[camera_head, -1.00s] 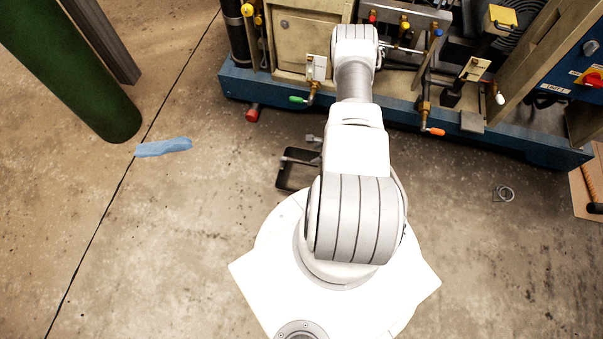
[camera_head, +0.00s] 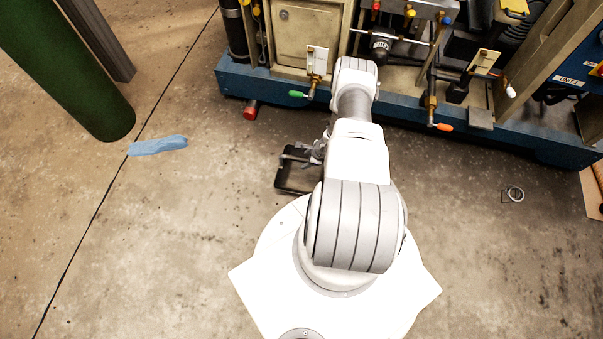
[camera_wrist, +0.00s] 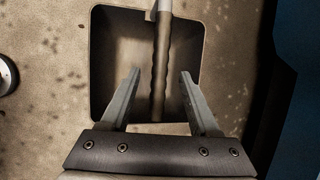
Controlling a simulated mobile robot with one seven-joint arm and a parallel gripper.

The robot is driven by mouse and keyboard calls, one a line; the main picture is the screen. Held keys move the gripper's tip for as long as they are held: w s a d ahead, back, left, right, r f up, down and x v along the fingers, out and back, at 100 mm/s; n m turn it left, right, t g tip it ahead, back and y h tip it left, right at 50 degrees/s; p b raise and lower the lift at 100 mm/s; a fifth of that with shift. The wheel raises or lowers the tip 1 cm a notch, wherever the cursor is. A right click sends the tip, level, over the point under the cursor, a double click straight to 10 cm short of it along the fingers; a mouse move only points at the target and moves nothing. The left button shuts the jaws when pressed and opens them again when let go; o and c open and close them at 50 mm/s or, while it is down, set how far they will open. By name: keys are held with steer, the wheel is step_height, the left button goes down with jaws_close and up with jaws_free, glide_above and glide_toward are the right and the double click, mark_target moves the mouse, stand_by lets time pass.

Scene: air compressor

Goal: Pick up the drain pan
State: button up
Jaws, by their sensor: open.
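The drain pan is a dark, shallow, square tray (camera_wrist: 103,62) on the floor, with a bar handle (camera_wrist: 161,70) running across above it. In the head view the pan (camera_head: 294,180) lies left of my arm, partly hidden by it. My gripper (camera_wrist: 160,74) is open over the pan, with one finger on each side of the handle in the wrist view. A gap shows between the handle and each finger, and the gripper holds nothing. In the head view my gripper (camera_head: 316,153) is mostly hidden by my arm.
The compressor's blue base (camera_head: 400,118) stands just beyond the pan, with valves and a green handle (camera_head: 298,94) above it. A red-ended part (camera_head: 250,112) sticks out low. A blue cloth (camera_head: 158,145) and a green cylinder (camera_head: 75,75) are at left. Floor to the right is mostly clear.

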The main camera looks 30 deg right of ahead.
steer(key=shift+b+x, duration=0.55)
steer(key=shift+x, duration=0.75)
steer(key=shift+s, duration=0.1)
steer(key=shift+f, duration=0.2)
steer(key=shift+c, duration=0.4)
jaws_close()
stand_by(0.5)
